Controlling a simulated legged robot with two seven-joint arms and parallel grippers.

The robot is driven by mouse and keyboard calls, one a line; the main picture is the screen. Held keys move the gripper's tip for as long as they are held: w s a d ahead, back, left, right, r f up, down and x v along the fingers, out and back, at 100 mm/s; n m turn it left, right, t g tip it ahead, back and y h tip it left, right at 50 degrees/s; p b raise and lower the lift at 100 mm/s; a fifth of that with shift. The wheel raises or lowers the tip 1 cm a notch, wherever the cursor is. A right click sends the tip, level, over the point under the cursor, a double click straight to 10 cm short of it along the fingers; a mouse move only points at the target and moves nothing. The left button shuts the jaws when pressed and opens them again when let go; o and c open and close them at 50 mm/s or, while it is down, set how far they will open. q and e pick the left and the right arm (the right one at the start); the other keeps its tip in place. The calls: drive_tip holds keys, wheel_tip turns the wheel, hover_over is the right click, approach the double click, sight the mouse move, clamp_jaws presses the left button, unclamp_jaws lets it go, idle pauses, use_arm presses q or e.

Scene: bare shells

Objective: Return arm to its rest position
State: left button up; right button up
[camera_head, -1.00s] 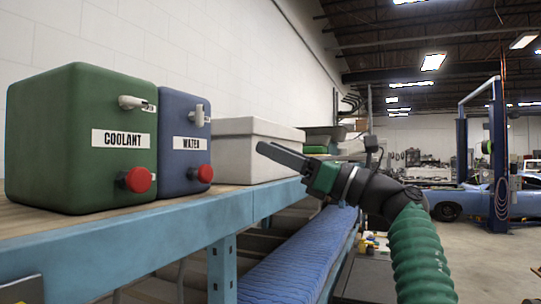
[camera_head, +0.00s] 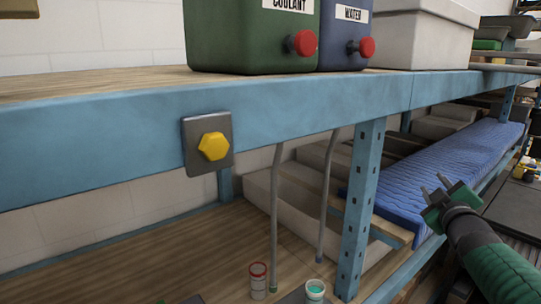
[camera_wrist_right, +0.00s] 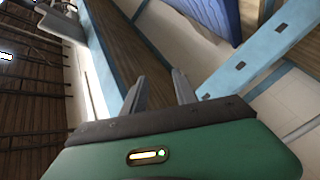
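My right gripper (camera_head: 431,182) is at the right of the head view, in front of the blue quilted pad on the lower level of the bench. Its two fingers are apart with nothing between them. The right wrist view also shows the empty gap between the fingers (camera_wrist_right: 159,75), with a blue beam and shelf boards beyond. My right arm, with its green sleeve (camera_head: 500,272), comes in from the lower right corner. My left gripper is not in view.
The blue bench frame (camera_head: 300,98) crosses the view, with a post (camera_head: 361,205) left of my gripper. Green coolant (camera_head: 240,40) and blue water (camera_head: 345,45) tanks stand on top. A yellow button (camera_head: 213,146) sits on the frame. Two cups (camera_head: 258,280) (camera_head: 315,291) are below.

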drive_tip(key=s+a+f+m+g+y, duration=0.1)
drive_tip(key=s+a+f+m+g, duration=0.2)
drive_tip(key=f, duration=0.6)
drive_tip(key=s+a+f+m+g+y, duration=0.1)
drive_tip(key=s+a+f+g, duration=0.2)
drive_tip(key=f, duration=0.7)
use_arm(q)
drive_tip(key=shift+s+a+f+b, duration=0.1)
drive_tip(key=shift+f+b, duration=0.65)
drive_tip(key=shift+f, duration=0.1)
use_arm(e)
drive_tip(key=s+a+f+m+g, duration=0.1)
drive_tip(key=s+a+f+g, duration=0.2)
drive_tip(key=s+f, duration=0.4)
drive_tip(key=s+a+f+m+g+y, duration=0.1)
drive_tip(key=s+a+f+g, duration=0.1)
drive_tip(key=s+a+f, duration=0.4)
drive_tip(key=s+a+f+m+g+y, duration=0.1)
drive_tip(key=s+a+f+g, duration=0.2)
drive_tip(key=s+f, duration=0.7)
drive_tip(key=s+a, duration=0.2)
drive_tip(key=s, duration=0.1)
drive_tip(key=shift+s+a+m+g, duration=0.15)
drive_tip(key=shift+a+m+g, duration=0.1)
drive_tip(key=shift+m+g, duration=0.05)
drive_tip(key=shift+o, duration=0.3)
